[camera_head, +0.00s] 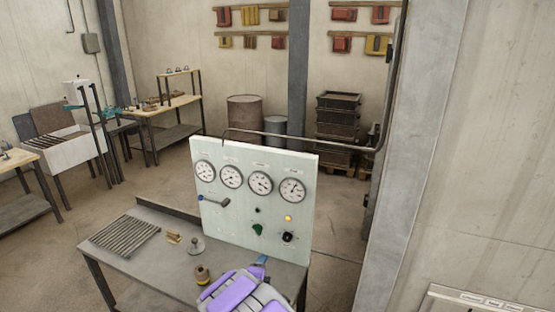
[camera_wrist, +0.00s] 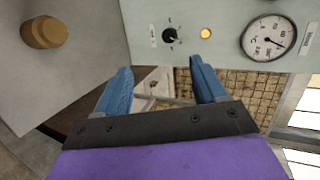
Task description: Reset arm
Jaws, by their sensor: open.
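My gripper (camera_wrist: 161,90) is open in the wrist view, its two blue fingers apart with nothing held between them. The fingers point toward the lower edge of a pale green gauge panel (camera_wrist: 220,25). In the head view my purple and grey arm is folded low at the bottom centre, in front of the panel (camera_head: 222,216) and over the table's right part. A blue finger shows there, but the gap between the fingers is hidden.
The metal table (camera_head: 135,262) carries a grate (camera_head: 125,236), a small wooden block (camera_head: 174,237), a grey knobbed piece (camera_head: 196,246) and a brownish knob (camera_head: 202,274). The panel has several gauges, a blue-handled lever (camera_head: 213,200) and a black dial (camera_head: 288,237). A pillar (camera_head: 408,160) stands at right.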

